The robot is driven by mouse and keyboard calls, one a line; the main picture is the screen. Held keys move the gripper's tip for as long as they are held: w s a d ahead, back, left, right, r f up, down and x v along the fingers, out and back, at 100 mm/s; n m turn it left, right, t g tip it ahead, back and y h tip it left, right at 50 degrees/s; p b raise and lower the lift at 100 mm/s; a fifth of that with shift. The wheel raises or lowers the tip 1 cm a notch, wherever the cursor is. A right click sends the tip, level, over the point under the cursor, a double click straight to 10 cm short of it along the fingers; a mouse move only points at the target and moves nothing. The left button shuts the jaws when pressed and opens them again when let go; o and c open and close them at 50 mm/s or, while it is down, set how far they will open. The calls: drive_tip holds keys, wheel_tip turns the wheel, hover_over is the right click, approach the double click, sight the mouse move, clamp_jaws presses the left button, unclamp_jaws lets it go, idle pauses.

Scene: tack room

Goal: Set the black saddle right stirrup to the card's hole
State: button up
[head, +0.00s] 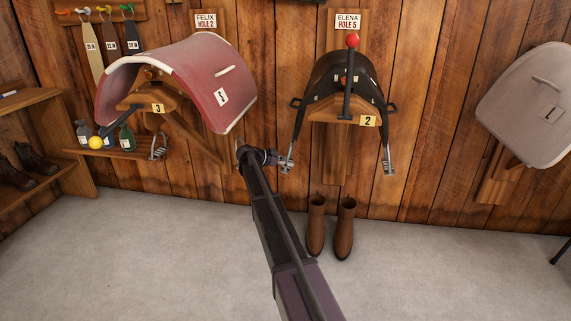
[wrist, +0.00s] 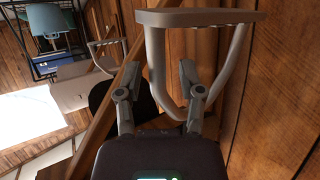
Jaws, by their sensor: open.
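The black saddle (head: 335,80) sits on a wooden rack marked 2, under a card (head: 347,20) reading ELENA HOLE 5. Its picture-right stirrup (head: 389,163) hangs free. Its picture-left stirrup (head: 288,160) hangs beside my gripper (head: 284,160). In the wrist view, my gripper (wrist: 160,70) is open. A grey metal stirrup (wrist: 240,60) fills the top of that view, its tread at the top. One side bar of the stirrup appears between the two fingers; I cannot tell whether they touch it. The strap's holes are too small to make out.
A red saddle (head: 185,75) on rack 3 hangs left, under a FELIX HOLE 2 card (head: 206,21). Brown boots (head: 344,230) stand on the floor below the black saddle. A pale covered saddle (head: 530,100) hangs right. The grey floor in front is mostly clear.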

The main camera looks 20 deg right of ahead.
sight(289, 154)
clamp_jaws()
drive_tip(key=shift+r, duration=0.1)
drive_tip(key=r+p, duration=0.3)
drive_tip(key=shift+s+d+r, duration=0.15)
drive_tip(key=shift+s+d, duration=0.05)
drive_tip(key=shift+d, duration=0.1)
drive_tip(key=shift+p, duration=0.3)
unclamp_jaws()
